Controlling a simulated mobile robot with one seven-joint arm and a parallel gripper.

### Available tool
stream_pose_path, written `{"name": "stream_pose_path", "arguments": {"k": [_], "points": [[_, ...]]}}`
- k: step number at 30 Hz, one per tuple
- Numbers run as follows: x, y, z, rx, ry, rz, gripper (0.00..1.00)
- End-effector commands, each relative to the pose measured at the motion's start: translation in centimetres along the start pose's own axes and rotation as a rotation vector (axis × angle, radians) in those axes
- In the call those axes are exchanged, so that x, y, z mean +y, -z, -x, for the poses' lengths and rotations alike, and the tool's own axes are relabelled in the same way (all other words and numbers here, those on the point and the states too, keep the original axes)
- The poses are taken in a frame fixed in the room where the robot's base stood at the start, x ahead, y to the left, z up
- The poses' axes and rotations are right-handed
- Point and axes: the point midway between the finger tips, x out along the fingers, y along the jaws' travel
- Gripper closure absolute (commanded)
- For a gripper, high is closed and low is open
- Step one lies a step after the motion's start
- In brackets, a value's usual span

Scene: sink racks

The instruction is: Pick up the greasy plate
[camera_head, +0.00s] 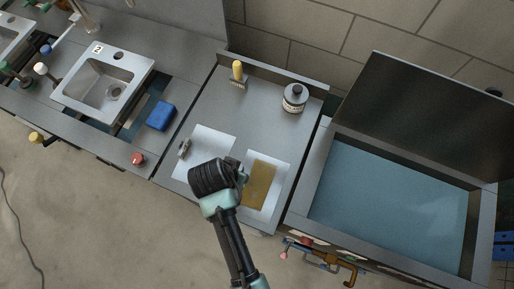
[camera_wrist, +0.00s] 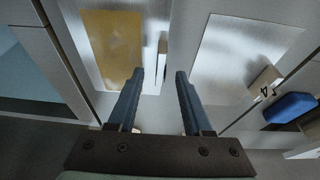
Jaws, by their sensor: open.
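The greasy plate (camera_head: 253,202) is a pale metal sheet with a large yellow-brown stain, lying flat on the grey counter in the head view. In the wrist view its stain (camera_wrist: 112,48) is at upper left, with a small upright grey tab (camera_wrist: 162,44) at its right edge. My gripper (camera_wrist: 158,74) is open and empty, its two blue fingers apart with the tab beyond the gap between them. In the head view my gripper (camera_head: 242,174) is at the plate's left edge and hides part of it. I cannot tell its exact height above the counter.
A clean metal plate (camera_head: 205,150) with a small block lies to the left. A dark-capped bottle (camera_head: 294,98) and a yellow-handled brush (camera_head: 238,72) stand behind. A blue sponge (camera_head: 161,116) and a sink (camera_head: 104,82) are left; an open-lidded basin (camera_head: 390,200) is right.

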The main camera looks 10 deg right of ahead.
Motion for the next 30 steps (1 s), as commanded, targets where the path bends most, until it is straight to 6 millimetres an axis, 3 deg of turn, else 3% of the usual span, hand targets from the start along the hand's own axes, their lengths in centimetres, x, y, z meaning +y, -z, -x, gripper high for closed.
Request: {"name": "stream_pose_path", "arguments": {"k": [4,12,21,30], "points": [[0.01,-0.01,-1.15,0.000,0.001,-0.001,0.50],[0.00,-0.03,-1.35,0.001,0.001,0.000,0.50],[0.00,-0.04,-1.33,0.001,0.001,0.000,1.00],[0.00,-0.04,-1.31,0.000,0.001,0.000,1.00]]}}
